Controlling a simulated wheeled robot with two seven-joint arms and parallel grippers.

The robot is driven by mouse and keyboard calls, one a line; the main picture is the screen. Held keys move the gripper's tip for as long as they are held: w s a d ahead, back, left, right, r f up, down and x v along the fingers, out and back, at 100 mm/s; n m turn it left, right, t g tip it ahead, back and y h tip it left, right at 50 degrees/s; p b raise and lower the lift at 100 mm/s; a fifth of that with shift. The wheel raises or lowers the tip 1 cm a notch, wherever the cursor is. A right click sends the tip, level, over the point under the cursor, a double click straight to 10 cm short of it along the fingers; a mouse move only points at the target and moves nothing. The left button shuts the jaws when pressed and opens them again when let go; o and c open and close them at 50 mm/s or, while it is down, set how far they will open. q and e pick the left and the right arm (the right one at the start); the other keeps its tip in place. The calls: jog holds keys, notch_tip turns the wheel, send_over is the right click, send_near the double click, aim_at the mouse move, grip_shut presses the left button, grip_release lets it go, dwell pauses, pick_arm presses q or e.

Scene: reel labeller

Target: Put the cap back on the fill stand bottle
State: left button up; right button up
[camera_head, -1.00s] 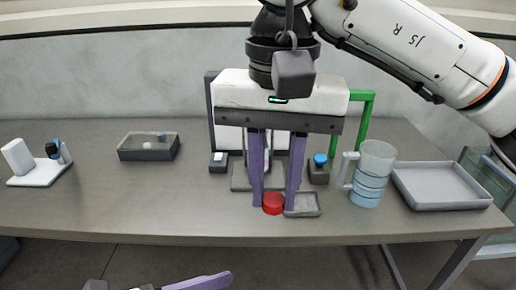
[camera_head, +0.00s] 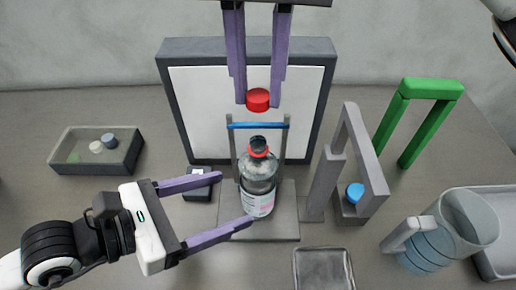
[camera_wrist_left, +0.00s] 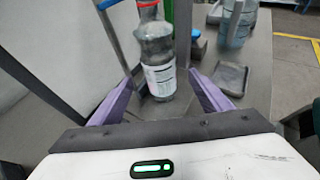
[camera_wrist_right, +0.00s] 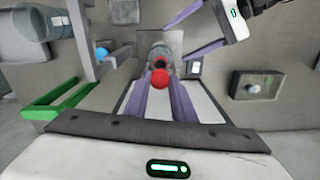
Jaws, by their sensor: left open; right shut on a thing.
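The fill stand bottle (camera_head: 259,180) is clear with a white label and a red neck ring. It stands upright and uncapped on the fill stand's grey base (camera_head: 285,226), below a blue crossbar (camera_head: 258,125). My right gripper (camera_head: 258,98) is shut on the red cap (camera_head: 258,100) and holds it above and behind the bottle's mouth in the head view. The cap also shows in the right wrist view (camera_wrist_right: 159,79). My left gripper (camera_head: 236,199) is open, its fingers reaching toward the bottle from the left. In the left wrist view the bottle (camera_wrist_left: 157,55) stands between and beyond the fingertips.
A white panel with a dark frame (camera_head: 322,48) stands behind the bottle. A grey bracket (camera_head: 326,180), a blue-capped item (camera_head: 355,192), a green frame (camera_head: 428,125) and a jug (camera_head: 452,230) are at right. An empty small tray (camera_head: 323,270) lies in front; a bin (camera_head: 62,160) is at left.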

aim_at(272, 184)
pick_arm(q)
jog(key=shift+w, duration=0.3)
pick_arm(e)
jog(key=shift+w, duration=0.25)
pick_arm(q)
jog(key=shift+s+r, duration=0.1)
jog(key=shift+s, duration=0.25)
pick_arm(e)
jog(key=shift+s+r, duration=0.15)
jog(key=shift+s, duration=0.25)
pick_arm(q)
jog(key=x, duration=1.2)
jog(key=shift+w, duration=0.15)
pick_arm(e)
jog(key=shift+w, duration=0.15)
pick_arm(q)
jog(key=shift+c, duration=0.5)
jog(key=c, duration=1.5)
pick_arm(e)
jog(key=shift+f, duration=2.55)
